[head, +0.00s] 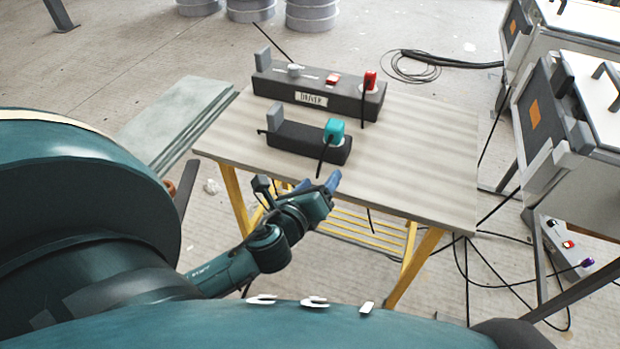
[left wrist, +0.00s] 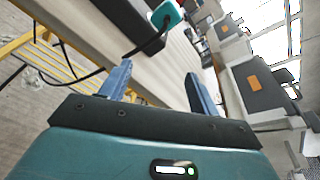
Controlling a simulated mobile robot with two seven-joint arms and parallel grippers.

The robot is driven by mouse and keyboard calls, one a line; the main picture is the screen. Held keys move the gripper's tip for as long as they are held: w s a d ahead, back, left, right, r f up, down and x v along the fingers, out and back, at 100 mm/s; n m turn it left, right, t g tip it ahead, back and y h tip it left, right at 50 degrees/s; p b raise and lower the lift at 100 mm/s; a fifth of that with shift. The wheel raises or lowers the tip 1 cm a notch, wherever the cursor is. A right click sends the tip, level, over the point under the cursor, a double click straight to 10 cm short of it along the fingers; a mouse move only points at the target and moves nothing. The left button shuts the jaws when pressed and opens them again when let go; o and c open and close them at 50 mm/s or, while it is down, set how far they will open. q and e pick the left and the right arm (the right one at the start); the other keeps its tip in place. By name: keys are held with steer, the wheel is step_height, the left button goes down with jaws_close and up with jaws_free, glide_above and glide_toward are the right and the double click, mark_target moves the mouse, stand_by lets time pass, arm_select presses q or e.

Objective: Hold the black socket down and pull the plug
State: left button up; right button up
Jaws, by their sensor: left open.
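A short black socket block (head: 296,140) lies on the table, near its front edge. A teal plug (head: 334,130) sits in its right end, with a black cord hanging over the table edge. A grey upright block (head: 275,117) stands at its left end. In the left wrist view the teal plug (left wrist: 166,13) and part of the black socket (left wrist: 128,25) show at the top. My left gripper (head: 333,182) is at the table's front edge, in front of the socket and apart from it. Its blue fingers (left wrist: 155,82) are spread and empty. My right gripper is not in view.
A longer black strip (head: 330,97) labelled DRIVER, with a red plug (head: 369,80), lies behind on the table (head: 430,150). The table's right side is clear. Grey machines (head: 570,120) stand at the right. Loose cables lie on the floor.

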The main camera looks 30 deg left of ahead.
mark_target(332, 130)
arm_select(q)
steer(key=w+a+r+m+b, duration=0.1)
steer(key=w+m, duration=0.1)
steer(key=w, duration=0.3)
steer(key=w+a+m+t+y+b, duration=0.1)
steer(key=w+a+m, duration=0.1)
steer(key=w, duration=0.3)
steer(key=w+a+r+m+t+b, duration=0.1)
steer(key=w+a+m, duration=0.1)
steer(key=w, duration=0.3)
steer(key=shift+w+a+r+m+y, duration=0.2)
steer(key=shift+w+r+m+y, duration=0.05)
steer(key=shift+r+m+y, duration=0.05)
steer(key=shift+c, duration=0.5)
jaws_close()
